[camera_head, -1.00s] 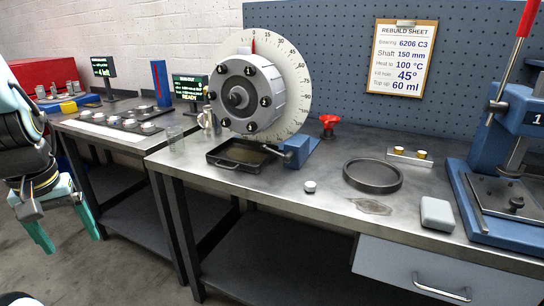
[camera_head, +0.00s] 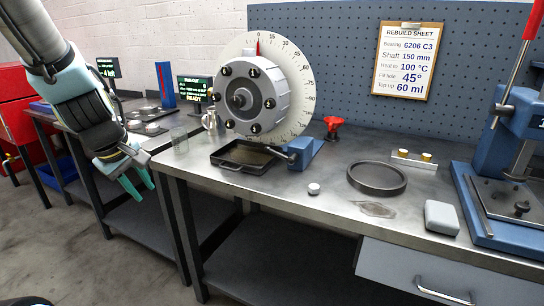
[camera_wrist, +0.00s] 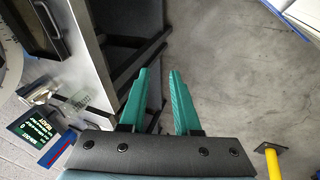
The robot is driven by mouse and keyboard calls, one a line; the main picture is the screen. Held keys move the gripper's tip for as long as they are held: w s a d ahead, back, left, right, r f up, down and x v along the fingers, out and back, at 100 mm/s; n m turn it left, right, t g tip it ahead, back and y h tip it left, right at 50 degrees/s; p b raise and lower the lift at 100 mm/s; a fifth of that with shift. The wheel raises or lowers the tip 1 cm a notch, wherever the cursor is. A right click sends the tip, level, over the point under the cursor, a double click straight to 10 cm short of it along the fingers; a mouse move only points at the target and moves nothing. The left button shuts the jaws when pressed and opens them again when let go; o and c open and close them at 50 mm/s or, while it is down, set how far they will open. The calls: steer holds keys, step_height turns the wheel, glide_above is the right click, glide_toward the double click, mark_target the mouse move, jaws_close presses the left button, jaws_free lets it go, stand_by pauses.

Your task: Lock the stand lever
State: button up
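The grey rotor (camera_head: 243,100) stands upright on the bench in front of a white degree dial (camera_head: 297,60). A blue stand block (camera_head: 303,147) sits at its lower right, with a short blue-grey arm (camera_head: 283,155) reaching left from it. A red knob (camera_head: 333,122) stands on the bench just right of the block. I cannot tell for sure which of these is the stand lever. My gripper (camera_head: 142,186) has teal fingers, hangs left of the bench and points down, well apart from the stand. In the wrist view its fingers (camera_wrist: 160,74) are apart with nothing between them.
A black tray (camera_head: 231,167) lies under the rotor. A glass beaker (camera_head: 179,140) and a metal jug (camera_head: 212,119) stand left of it. A black ring (camera_head: 377,178), a white cap (camera_head: 313,188) and a blue press (camera_head: 500,190) are to the right. The front bench edge is near my gripper.

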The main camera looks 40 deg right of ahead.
steer(key=d+n, duration=0.1)
steer(key=d, duration=0.2)
steer(key=w+d+r+n+t+h, duration=0.1)
steer(key=d+n, duration=0.1)
steer(key=d, duration=0.2)
steer(key=w+d+r+n, duration=0.1)
steer(key=d, duration=0.3)
steer(key=shift+n+h, duration=0.3)
steer(key=shift+c, duration=1.4)
steer(key=d+n, duration=0.1)
steer(key=d, duration=0.2)
steer(key=d+r+n, duration=0.1)
steer(key=d+n, duration=0.1)
steer(key=d, duration=0.1)
steer(key=d+n+t+h, duration=0.1)
steer(key=d+n, duration=0.1)
steer(key=d, duration=0.1)
steer(key=shift+s+r, duration=0.15)
steer(key=shift+r, duration=0.05)
jaws_close()
steer(key=s+d+n, duration=0.5)
steer(key=d+n, duration=0.3)
steer(key=d, duration=0.3)
steer(key=shift+d+r, duration=0.15)
steer(key=shift+r, duration=0.25)
